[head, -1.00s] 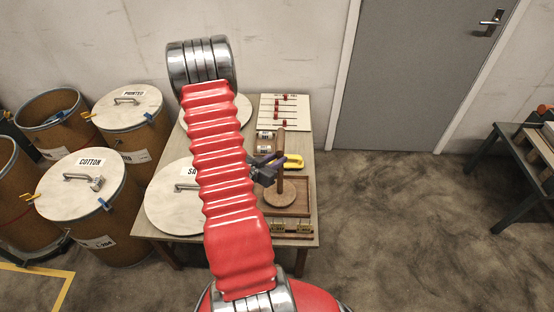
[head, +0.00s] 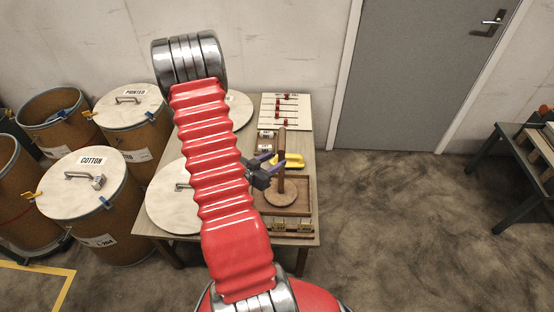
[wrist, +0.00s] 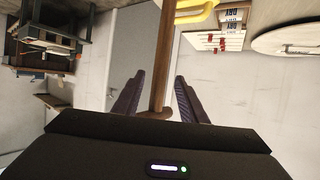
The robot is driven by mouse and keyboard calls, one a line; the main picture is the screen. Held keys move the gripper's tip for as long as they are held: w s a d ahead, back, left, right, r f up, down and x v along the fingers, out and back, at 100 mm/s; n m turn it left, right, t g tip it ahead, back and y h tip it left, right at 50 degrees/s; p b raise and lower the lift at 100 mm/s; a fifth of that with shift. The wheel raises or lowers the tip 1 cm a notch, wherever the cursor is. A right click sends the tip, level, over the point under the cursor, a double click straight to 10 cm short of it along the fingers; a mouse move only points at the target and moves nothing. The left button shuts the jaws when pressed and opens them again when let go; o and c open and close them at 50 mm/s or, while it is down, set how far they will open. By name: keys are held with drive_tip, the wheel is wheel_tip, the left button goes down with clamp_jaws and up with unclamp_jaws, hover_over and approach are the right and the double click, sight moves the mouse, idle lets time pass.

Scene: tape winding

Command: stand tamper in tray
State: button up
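The tamper (head: 281,160) is a wooden rod on a round wooden disc. It stands upright, with its disc (head: 281,198) down in the brown wooden tray (head: 303,184) at the table's right side. My gripper (head: 273,164) is at the left of the rod, partly hidden by my red arm. In the wrist view the picture is inverted, and the rod (wrist: 163,60) runs between the two dark fingers of my gripper (wrist: 158,95). The fingers are spread, with a visible gap on both sides of the rod.
A yellow handle-like thing (head: 295,160) lies behind the rod. A board with red pegs (head: 286,110) and small labelled blocks (head: 266,134) are farther back. Pale round lids (head: 165,205) are on the left of the table (head: 150,232). Lidded drums (head: 95,205) stand beyond it.

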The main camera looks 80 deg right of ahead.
drive_tip(key=v, duration=0.8)
drive_tip(key=shift+a+r, duration=0.15)
drive_tip(key=shift+a, duration=0.2)
drive_tip(key=shift+w, duration=0.2)
idle(0.3)
